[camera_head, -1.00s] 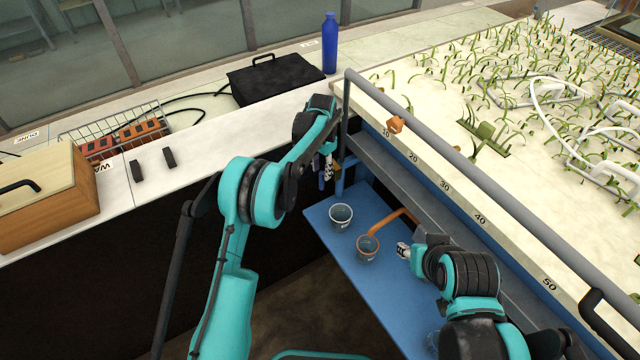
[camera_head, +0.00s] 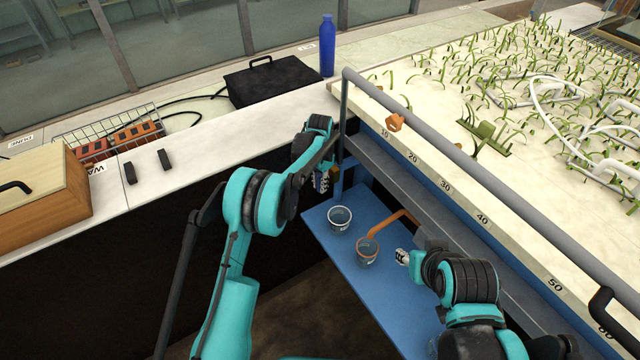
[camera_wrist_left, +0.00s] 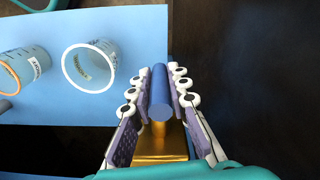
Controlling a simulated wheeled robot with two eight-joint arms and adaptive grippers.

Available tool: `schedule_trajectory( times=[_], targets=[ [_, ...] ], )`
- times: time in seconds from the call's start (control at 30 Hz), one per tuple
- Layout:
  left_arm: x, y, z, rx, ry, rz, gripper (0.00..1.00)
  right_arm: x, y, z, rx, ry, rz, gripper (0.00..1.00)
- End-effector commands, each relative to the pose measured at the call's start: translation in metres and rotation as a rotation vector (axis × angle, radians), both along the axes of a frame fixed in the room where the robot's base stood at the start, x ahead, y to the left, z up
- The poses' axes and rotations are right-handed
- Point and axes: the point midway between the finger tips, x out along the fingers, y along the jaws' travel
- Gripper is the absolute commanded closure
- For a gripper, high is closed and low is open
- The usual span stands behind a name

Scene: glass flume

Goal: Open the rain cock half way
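The rain cock shows in the left wrist view as a blue round lever (camera_wrist_left: 160,98) with a brass body (camera_wrist_left: 164,145) below it. My left gripper (camera_wrist_left: 161,82) has one finger on each side of the lever, and the pads look pressed against it. In the head view my left gripper (camera_head: 321,182) is by the near corner of the flume, mostly hidden by its own arm. My right gripper (camera_head: 403,257) is above the blue shelf, right of the cups; its finger opening is too small to tell.
A clear cup with a white rim (camera_head: 339,219) and one with an orange rim (camera_head: 367,252) stand on the blue shelf (camera_head: 388,300). A copper spout (camera_head: 395,221) reaches over the orange-rimmed cup. A grey rail (camera_head: 440,139) runs along the flume. A blue bottle (camera_head: 327,46) stands behind.

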Motion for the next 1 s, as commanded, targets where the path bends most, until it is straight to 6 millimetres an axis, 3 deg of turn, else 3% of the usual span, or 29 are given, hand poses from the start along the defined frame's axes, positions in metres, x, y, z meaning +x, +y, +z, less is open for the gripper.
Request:
schedule_trajectory(
  times=[0.4, 0.73, 0.77, 0.83, 1.0],
  targets=[
    [-0.0045, -0.0034, 0.0007, -0.135, 0.184, 0.002, 1.00, 0.0000, 0.0000, 0.0046, 0.000, 0.000, 0.000, 0.61],
    [-0.0058, -0.0044, 0.0011, -0.146, 0.200, 0.000, 1.00, -0.0001, 0.0000, 0.0044, 0.000, 0.000, 0.000, 0.61],
    [-0.0058, -0.0043, 0.0011, -0.146, 0.200, 0.000, 0.78, -0.0001, 0.0000, 0.0044, 0.000, 0.000, 0.000, 0.61],
    [-0.0059, -0.0043, 0.0011, -0.146, 0.200, 0.001, 0.62, -0.0001, 0.0000, 0.0044, 0.000, 0.000, 0.000, 0.61],
    [-0.0061, -0.0043, 0.0011, -0.146, 0.200, 0.000, 0.62, 0.0000, 0.0000, 0.0044, 0.000, 0.000, 0.000, 0.61]
  ],
)
